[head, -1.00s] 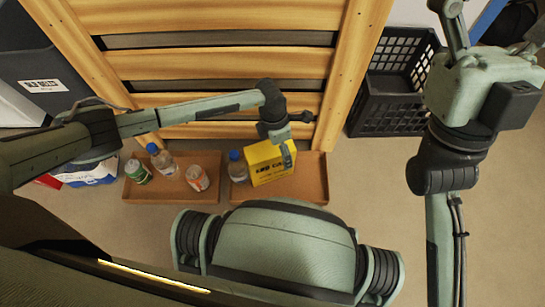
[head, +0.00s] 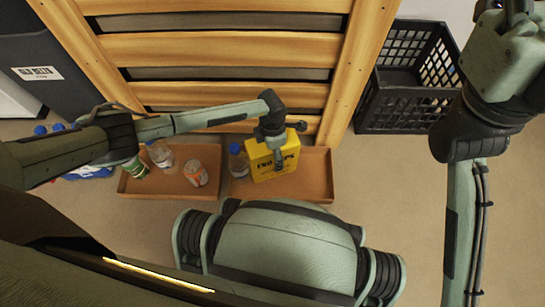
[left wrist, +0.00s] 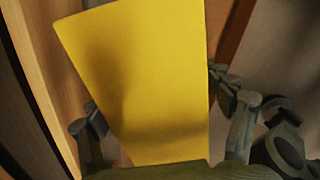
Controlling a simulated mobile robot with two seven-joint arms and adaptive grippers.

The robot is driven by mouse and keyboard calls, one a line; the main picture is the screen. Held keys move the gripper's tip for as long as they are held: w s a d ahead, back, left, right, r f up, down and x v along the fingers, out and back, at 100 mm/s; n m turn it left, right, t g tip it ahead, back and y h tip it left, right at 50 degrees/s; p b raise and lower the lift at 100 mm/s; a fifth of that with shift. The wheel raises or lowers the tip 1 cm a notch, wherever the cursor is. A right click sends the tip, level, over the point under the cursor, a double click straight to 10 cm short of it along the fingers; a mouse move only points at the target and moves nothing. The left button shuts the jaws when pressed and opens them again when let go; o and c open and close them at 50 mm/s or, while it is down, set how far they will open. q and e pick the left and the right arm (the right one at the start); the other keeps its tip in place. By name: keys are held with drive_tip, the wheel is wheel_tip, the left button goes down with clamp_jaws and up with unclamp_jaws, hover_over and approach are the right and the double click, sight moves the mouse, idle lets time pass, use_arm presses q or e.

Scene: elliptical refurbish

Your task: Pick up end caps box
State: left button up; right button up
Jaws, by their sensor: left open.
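The yellow end caps box (head: 262,167), with dark lettering, stands upright in the right-hand brown tray (head: 313,170). My left gripper (head: 279,160) is over the box, reaching down at its top. In the left wrist view, the yellow box (left wrist: 150,75) fills the middle. The fingers of my left gripper (left wrist: 165,125) are spread, one on each side of the box. A gap shows on the left; whether the right finger touches cannot be told. My right arm is raised at the right of the head view, and its gripper (head: 512,12) is partly cut off at the top edge.
A blue-capped bottle (head: 238,162) stands close left of the box. The left tray (head: 165,187) holds a green can, a bottle and an orange-white can (head: 196,173). A wooden slatted rack (head: 215,50) rises behind. A black crate (head: 405,105) stands right; floor right of the trays is clear.

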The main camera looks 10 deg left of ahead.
use_arm(q)
drive_tip(key=shift+c, duration=0.6)
drive_tip(key=c, duration=1.4)
drive_tip(key=shift+r, duration=0.1)
drive_tip(key=shift+c, duration=0.5)
drive_tip(key=shift+w+r, duration=0.1)
